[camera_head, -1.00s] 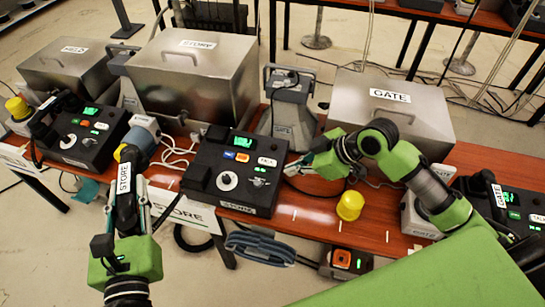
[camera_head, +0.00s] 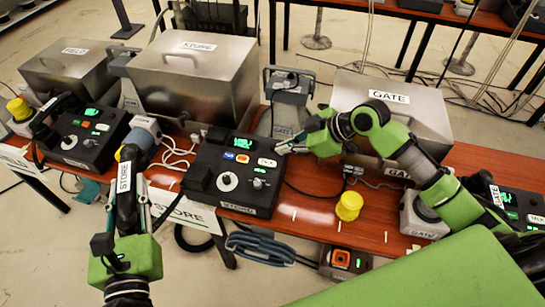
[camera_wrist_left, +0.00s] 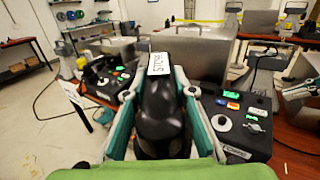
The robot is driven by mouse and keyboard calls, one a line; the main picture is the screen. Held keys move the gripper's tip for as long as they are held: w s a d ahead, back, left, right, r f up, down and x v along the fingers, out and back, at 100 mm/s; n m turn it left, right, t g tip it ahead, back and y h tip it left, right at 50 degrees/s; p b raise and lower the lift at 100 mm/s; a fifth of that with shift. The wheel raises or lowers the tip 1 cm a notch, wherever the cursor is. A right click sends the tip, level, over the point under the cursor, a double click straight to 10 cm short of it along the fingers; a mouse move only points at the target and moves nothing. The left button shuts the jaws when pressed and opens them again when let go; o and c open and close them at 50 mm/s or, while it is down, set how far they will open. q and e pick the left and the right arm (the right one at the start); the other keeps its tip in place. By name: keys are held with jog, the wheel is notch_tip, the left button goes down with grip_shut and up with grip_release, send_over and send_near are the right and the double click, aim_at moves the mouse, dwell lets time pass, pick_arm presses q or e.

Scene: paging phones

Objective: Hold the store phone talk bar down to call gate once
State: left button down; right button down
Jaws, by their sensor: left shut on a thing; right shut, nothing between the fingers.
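The black store phone base (camera_head: 222,203) stands on the table, with a lit green screen, coloured buttons and a knob. Its pale TALK bar (camera_head: 267,162) is at the right of the button row. My left gripper (camera_head: 128,185) is shut on the black handset labelled STORE (camera_head: 126,215), held off the table's front edge. The handset (camera_wrist_left: 160,115) fills the middle of the left wrist view, between the fingers. My right gripper (camera_head: 287,146) is shut and empty, its tips just above and right of the TALK bar; contact is not visible.
The field phone (camera_head: 85,140) is on the left, the gate phone (camera_head: 515,205) on the right. Metal boxes labelled STORE (camera_head: 190,85) and GATE (camera_head: 395,110) stand behind. A yellow cup-shaped object (camera_head: 348,206) sits right of the store phone. Cables lie around.

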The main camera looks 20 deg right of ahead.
aim_at(264, 162)
pick_arm(q)
jog(key=shift+r+p, duration=0.4)
jog(key=shift+r, duration=0.2)
pick_arm(e)
jog(key=x, duration=0.5)
jog(key=shift+w+a+f, duration=0.15)
jog(key=shift+w+a, duration=0.05)
jog(key=shift+a, duration=0.05)
pick_arm(q)
jog(key=shift+r, duration=0.15)
pick_arm(e)
jog(key=f, duration=0.2)
jog(key=shift+w+d+f, duration=0.1)
jog(key=shift+d+f, duration=0.15)
jog(key=shift+f, duration=0.05)
pick_arm(q)
jog(key=shift+r, duration=0.1)
pick_arm(e)
jog(key=shift+d+f, duration=0.1)
jog(key=shift+f, duration=0.55)
jog(key=shift+f, duration=0.15)
